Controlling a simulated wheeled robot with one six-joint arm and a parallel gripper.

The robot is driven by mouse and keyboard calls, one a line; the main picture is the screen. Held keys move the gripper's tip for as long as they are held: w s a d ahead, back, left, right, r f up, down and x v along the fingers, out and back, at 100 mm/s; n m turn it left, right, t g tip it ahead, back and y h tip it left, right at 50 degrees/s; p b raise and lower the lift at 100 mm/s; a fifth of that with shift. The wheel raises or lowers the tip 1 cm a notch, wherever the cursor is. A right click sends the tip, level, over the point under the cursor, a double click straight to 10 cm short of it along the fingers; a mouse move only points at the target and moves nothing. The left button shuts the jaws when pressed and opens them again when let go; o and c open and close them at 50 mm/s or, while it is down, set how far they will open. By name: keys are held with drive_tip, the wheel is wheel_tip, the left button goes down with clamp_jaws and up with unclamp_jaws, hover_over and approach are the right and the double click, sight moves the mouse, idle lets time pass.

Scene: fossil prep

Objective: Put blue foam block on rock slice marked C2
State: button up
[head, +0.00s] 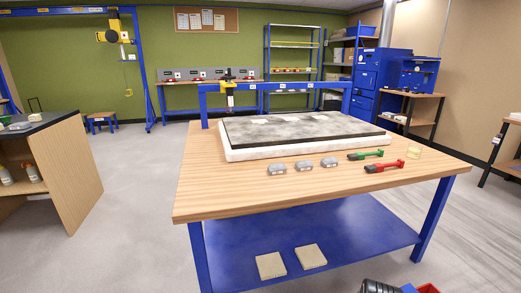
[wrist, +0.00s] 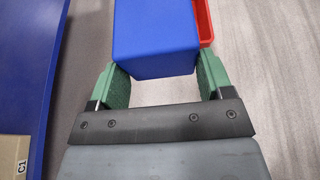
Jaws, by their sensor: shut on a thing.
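The blue foam block (wrist: 155,38) is between the green fingertips of my gripper (wrist: 155,80), which is shut on it. In the wrist view a beige slice marked C1 (wrist: 10,155) lies on the blue shelf at the lower left, cut off by the frame. In the head view two beige slices lie on the low blue shelf, a left one (head: 270,265) and a right one (head: 312,256). Their marks are too small to read there, so I cannot tell which is C2. My gripper is mostly out of the head view at the bottom right.
A red bin (wrist: 204,20) shows behind the block, over the grey floor. The low blue shelf (head: 330,235) is under a wooden bench top (head: 240,190), with blue legs at its corners. The bench carries a dark slab (head: 290,127) and tools. Much of the shelf is bare.

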drive_tip(key=s+a+r+n+t+y+p, duration=0.1)
drive_tip(key=a+r+n+t+y+p, duration=0.2)
drive_tip(key=a+r+p, duration=0.5)
drive_tip(key=s+a+r+n+t+y+p, duration=0.1)
drive_tip(key=a+r+n+t+y+p, duration=0.2)
drive_tip(key=r, duration=2.9)
drive_tip(key=s+a+r+n+t+y+p, duration=0.1)
drive_tip(key=a+r+n+p, duration=0.4)
drive_tip(key=a+r+p, duration=0.8)
drive_tip(key=a+r+t+y, duration=0.1)
drive_tip(key=a+r+t, duration=0.1)
drive_tip(key=a+r, duration=0.6)
drive_tip(key=shift+s+a+y+p, duration=0.25)
drive_tip(key=shift+a+y+p, duration=0.15)
drive_tip(key=shift+a, duration=1.5)
